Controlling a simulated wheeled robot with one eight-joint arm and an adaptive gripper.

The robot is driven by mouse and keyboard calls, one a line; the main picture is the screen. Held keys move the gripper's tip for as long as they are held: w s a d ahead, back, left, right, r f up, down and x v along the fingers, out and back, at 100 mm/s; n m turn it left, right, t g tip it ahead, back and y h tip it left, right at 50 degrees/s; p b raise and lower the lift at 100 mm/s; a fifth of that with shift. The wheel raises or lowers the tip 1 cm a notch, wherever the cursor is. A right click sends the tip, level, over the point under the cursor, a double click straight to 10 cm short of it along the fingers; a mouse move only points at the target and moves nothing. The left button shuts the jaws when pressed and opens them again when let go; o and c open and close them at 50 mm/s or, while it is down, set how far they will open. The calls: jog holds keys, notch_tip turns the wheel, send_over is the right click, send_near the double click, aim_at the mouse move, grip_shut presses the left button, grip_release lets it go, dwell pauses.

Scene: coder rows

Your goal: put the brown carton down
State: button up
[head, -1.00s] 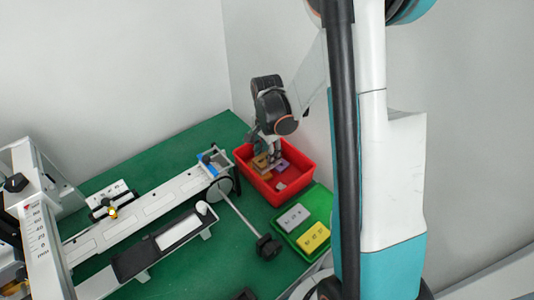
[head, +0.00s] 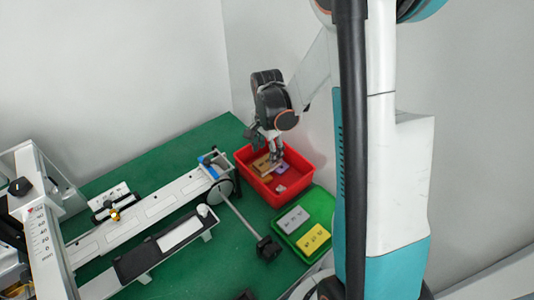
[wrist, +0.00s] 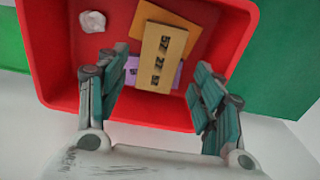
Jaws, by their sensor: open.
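The brown carton (wrist: 162,58), a tan box with dark printed characters, lies inside the red bin (wrist: 55,75). In the wrist view it rests over an orange-brown flat piece (wrist: 193,40) and partly over a purple piece (wrist: 131,78). My gripper (wrist: 160,66) is open, its fingers apart on either side of the carton's lower part, with gaps showing between. In the head view my gripper (head: 274,153) is low over the red bin (head: 305,180), and the carton (head: 262,165) shows beside it, partly hidden.
A crumpled whitish lump (wrist: 92,21) lies in the bin's corner. A green tray (head: 323,232) with a grey box (head: 292,219) and a yellow box (head: 314,238) stands by the bin. A long white rail device (head: 150,205) lies left on the green table. A wall is close behind.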

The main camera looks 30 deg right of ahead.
aim_at(267, 161)
notch_tip(267, 161, up, 10)
jog(key=p, duration=0.2)
jog(key=shift+p, duration=0.4)
jog(key=shift+f, duration=0.1)
jog(key=s+a+r+n+t, duration=0.3)
jog(key=s+a+r+n, duration=0.2)
jog(key=s+r+n, duration=0.2)
jog(key=s+a+r+n+t, duration=0.4)
jog(key=s+a+r+n, duration=0.1)
jog(key=s+r+n, duration=0.2)
jog(key=shift+s+a+n, duration=0.35)
jog(key=shift+s+n, duration=0.55)
jog(key=shift+s, duration=0.3)
